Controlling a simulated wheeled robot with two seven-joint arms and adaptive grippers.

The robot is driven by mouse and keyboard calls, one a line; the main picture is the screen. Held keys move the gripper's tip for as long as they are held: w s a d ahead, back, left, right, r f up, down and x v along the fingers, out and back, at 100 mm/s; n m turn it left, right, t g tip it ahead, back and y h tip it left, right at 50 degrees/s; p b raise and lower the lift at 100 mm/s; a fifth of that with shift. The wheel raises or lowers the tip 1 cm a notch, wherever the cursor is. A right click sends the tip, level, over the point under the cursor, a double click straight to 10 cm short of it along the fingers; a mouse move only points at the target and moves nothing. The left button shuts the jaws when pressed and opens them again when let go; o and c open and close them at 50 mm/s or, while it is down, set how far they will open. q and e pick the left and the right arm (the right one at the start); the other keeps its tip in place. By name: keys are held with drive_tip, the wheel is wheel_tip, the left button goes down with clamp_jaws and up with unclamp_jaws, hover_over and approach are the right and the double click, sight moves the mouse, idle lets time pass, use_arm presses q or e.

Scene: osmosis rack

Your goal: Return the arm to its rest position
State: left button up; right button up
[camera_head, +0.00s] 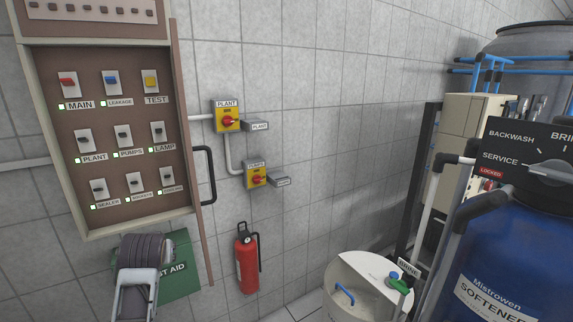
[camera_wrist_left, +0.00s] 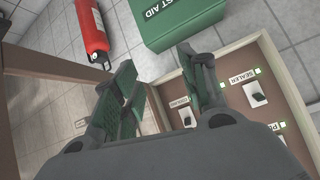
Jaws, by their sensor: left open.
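My left gripper (camera_wrist_left: 157,60) shows in the left wrist view with its two green-padded fingers apart and nothing between them. It is in front of the lower part of the switch panel (camera_wrist_left: 220,68), near the SEALER switch (camera_wrist_left: 254,94), with the green first aid box (camera_wrist_left: 180,18) beyond the fingertips. In the head view, part of my left arm (camera_head: 138,270) rises at the bottom left, in front of the first aid box (camera_head: 180,270) and below the panel (camera_head: 55,140). My right gripper is not in view.
The panel's brown door (camera_head: 190,150) stands open with a black handle (camera_head: 208,175). A red fire extinguisher (camera_head: 246,262) is right of the first aid box. Yellow PLANT (camera_head: 227,103) and PUMPS isolators are on the wall. A brine tank (camera_head: 345,290) and blue softener (camera_head: 515,255) stand right.

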use_arm(q)
drive_tip(key=s+d+f+m+g+h, duration=0.2)
drive_tip(key=s+d+f, duration=0.2)
drive_tip(key=s+f, duration=0.45)
drive_tip(key=s+d+f+m+g+h, duration=0.1)
drive_tip(key=s+d+f+g, duration=0.1)
drive_tip(key=s+d+f, duration=0.6)
drive_tip(key=s+d+f+m+g+h, duration=0.1)
drive_tip(key=s+f+m+h, duration=0.1)
drive_tip(key=s+f, duration=0.65)
drive_tip(key=s+f+g+b, duration=0.1)
drive_tip(key=s+f, duration=0.2)
drive_tip(key=f, duration=1.4)
drive_tip(key=s+f+g+b, duration=0.1)
drive_tip(key=s+f, duration=0.2)
drive_tip(key=f, duration=1.3)
drive_tip(key=s+a+f+b, duration=0.1)
drive_tip(key=s+a+f, duration=0.1)
drive_tip(key=s+f, duration=0.8)
drive_tip(key=s+a+f+g+b, duration=0.1)
drive_tip(key=s+f, duration=1)
drive_tip(key=shift+s+a+f+m, duration=0.15)
drive_tip(key=shift+s+a+m, duration=0.15)
drive_tip(key=shift+a, duration=0.1)
